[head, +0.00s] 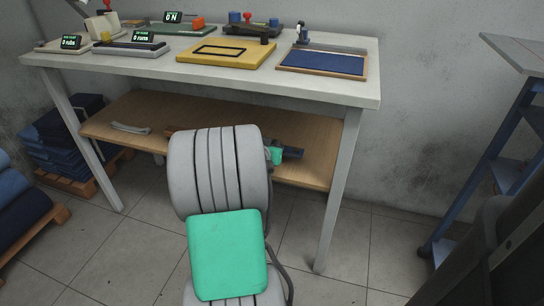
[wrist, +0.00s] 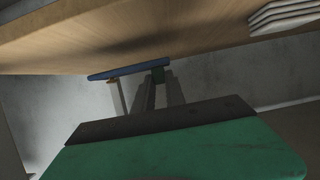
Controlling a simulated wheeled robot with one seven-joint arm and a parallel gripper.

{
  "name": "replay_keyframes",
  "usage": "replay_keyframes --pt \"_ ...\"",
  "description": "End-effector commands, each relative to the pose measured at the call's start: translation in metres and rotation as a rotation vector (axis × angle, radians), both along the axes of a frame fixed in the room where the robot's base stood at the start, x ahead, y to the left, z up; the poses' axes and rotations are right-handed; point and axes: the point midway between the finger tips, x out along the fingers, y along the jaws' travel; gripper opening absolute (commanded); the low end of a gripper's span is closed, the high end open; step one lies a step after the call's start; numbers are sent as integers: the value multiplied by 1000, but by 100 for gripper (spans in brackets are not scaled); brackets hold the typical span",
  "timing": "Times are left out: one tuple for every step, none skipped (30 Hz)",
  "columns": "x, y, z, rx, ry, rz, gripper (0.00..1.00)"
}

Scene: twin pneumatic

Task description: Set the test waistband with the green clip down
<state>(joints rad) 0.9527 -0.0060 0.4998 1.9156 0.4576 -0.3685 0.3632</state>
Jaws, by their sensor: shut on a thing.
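The test waistband (wrist: 125,71) is a narrow dark blue strip in the wrist view. The green clip (wrist: 158,75) is a small dark green piece near its right end. My gripper (wrist: 160,92) is shut on the waistband at or beside the clip; the exact contact is too dark to tell. The strip is close to the wooden shelf, and I cannot tell whether it touches. In the head view my arm hides most of the gripper area, and only a small dark and green part shows at its right, over the lower shelf.
The wooden lower shelf (head: 312,170) lies under the grey worktable (head: 362,91). A pale curved piece (head: 131,128) lies on the shelf's left. The tabletop holds a yellow board (head: 226,52), a blue-topped tray (head: 322,62) and small displays. Table legs stand either side. Folded denim is at left.

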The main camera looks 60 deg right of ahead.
Motion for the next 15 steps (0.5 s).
replay_keyframes --pt "0 -4 -10 2 2 -1 0" --pt "0 -3 -18 3 2 1 0" --pt "0 -2 -26 2 2 1 0" --pt "0 -2 -32 3 2 1 0" --pt "1 -2 -36 3 1 0 0" --pt "1 -2 -37 2 0 0 0" --pt "1 -2 -36 1 0 1 0" --pt "1 -2 -35 0 -1 1 0" --pt "1 -2 -33 0 -1 1 0" --pt "1 -2 -33 0 -1 1 0" --pt "1 -2 -33 0 0 1 0" --pt "1 -2 -33 1 0 1 0" --pt "1 -2 -34 1 0 1 0" --pt "1 -2 -35 1 0 1 0" --pt "1 -2 -37 1 0 1 0"
